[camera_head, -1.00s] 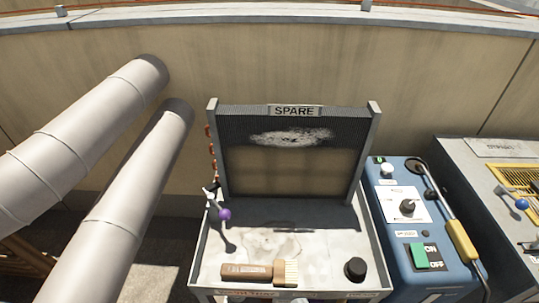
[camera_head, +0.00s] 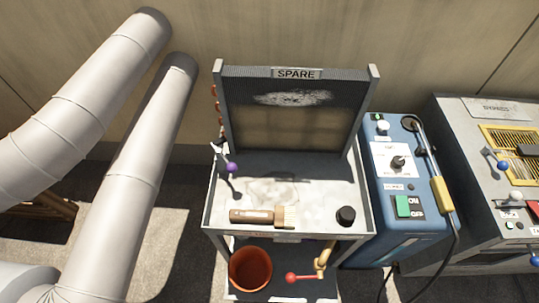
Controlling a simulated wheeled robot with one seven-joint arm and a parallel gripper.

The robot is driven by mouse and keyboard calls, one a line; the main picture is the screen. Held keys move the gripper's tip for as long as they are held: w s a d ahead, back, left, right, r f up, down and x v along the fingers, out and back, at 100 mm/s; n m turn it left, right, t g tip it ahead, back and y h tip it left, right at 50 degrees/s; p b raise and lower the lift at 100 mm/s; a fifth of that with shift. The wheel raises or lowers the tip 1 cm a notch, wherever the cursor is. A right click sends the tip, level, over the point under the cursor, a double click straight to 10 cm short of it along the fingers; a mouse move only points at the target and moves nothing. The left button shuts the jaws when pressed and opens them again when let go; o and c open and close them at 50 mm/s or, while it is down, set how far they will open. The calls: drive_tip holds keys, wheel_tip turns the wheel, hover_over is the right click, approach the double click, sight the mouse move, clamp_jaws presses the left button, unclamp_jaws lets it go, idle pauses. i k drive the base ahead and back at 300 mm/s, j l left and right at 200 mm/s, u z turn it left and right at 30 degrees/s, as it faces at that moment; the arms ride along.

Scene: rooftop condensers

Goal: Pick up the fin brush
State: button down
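The fin brush (camera_head: 262,216) lies flat near the front edge of the grey tray-topped stand (camera_head: 325,225). Its brown handle points left and its pale bristles point right. It looks clear of other things on the tray. My gripper is not in view.
A black knob (camera_head: 346,215) is right of the brush; a purple-knobbed lever (camera_head: 231,168) is behind left. The SPARE coil panel (camera_head: 297,73) stands at the back. Below are an orange-brown bucket (camera_head: 250,269) and a red-handled valve (camera_head: 292,277). A blue machine (camera_head: 400,165) is at right; pipes (camera_head: 150,150) left.

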sight(283, 217)
drive_tip(key=k+l, duration=0.15)
drive_tip(key=l, duration=0.25)
drive_tip(key=k+l, duration=0.2)
drive_tip(key=l, duration=0.2)
drive_tip(key=k+l, duration=0.15)
drive_tip(key=l, duration=0.2)
drive_tip(key=i+j+u, duration=0.5)
drive_tip(key=i+j, duration=0.15)
drive_tip(key=j, duration=0.45)
drive_tip(key=i+j+u, duration=0.5)
drive_tip(key=i+j, duration=0.35)
